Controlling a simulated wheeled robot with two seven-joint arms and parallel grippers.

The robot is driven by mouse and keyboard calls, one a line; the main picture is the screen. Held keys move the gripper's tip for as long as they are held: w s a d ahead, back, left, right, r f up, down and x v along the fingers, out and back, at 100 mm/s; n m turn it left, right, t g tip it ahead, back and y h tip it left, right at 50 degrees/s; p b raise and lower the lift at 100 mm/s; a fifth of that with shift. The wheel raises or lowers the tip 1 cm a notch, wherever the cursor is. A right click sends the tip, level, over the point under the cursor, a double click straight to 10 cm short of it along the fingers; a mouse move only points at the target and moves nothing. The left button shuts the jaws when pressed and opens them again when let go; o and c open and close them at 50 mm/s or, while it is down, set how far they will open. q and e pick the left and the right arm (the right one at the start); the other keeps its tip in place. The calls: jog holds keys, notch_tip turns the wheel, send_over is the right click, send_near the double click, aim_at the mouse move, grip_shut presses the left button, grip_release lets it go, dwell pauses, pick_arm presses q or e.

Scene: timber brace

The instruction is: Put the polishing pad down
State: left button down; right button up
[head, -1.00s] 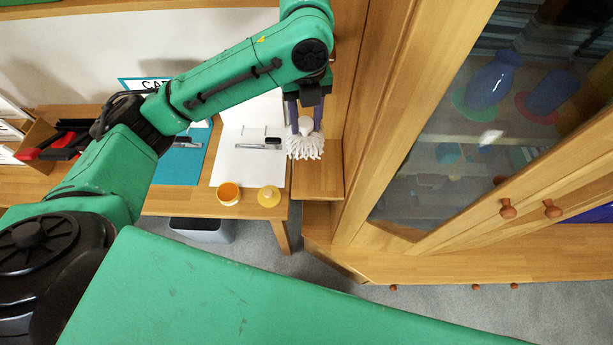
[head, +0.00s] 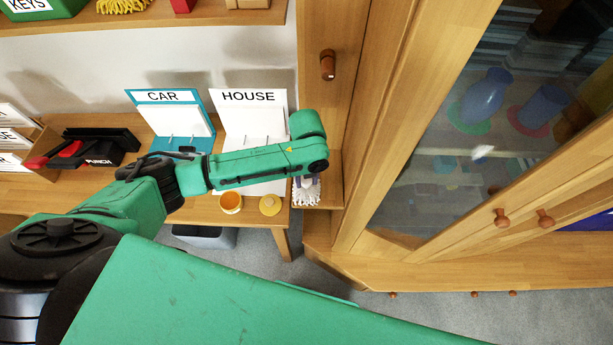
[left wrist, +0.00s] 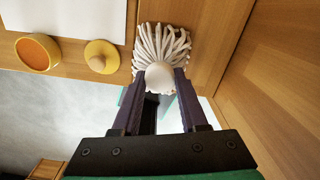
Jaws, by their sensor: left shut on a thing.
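The polishing pad is a white, mop-like tuft of strands with a pale round knob. In the head view the pad (head: 306,191) shows just below my left forearm, over the narrow wooden ledge beside the cabinet. In the left wrist view the pad (left wrist: 163,45) lies at the top middle, strands spread away from me. My left gripper (left wrist: 160,82) is shut on its knob, one purple finger on each side. In the head view the arm hides most of this gripper. I cannot tell whether the strands touch the wood. My right gripper is not in view.
An orange-filled cup (head: 230,203) and a yellow knobbed lid (head: 270,205) stand left of the pad on the desk edge. CAR (head: 165,97) and HOUSE (head: 248,98) boards stand behind. The tall glass-doored cabinet (head: 365,150) rises close on the right. A grey bin (head: 205,237) is below the desk.

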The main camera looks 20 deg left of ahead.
pick_arm(q)
jog(key=shift+c, duration=2.2)
grip_release()
jog(key=shift+f, duration=0.15)
jog(key=shift+w, duration=0.1)
jog(key=shift+f+b, duration=0.15)
jog(key=shift+b, duration=0.15)
jog(key=shift+f+b, duration=0.35)
jog(key=shift+b, duration=0.25)
notch_tip(320, 180, up, 15)
jog(key=b, duration=0.2)
jog(key=shift+w+a+r, duration=0.15)
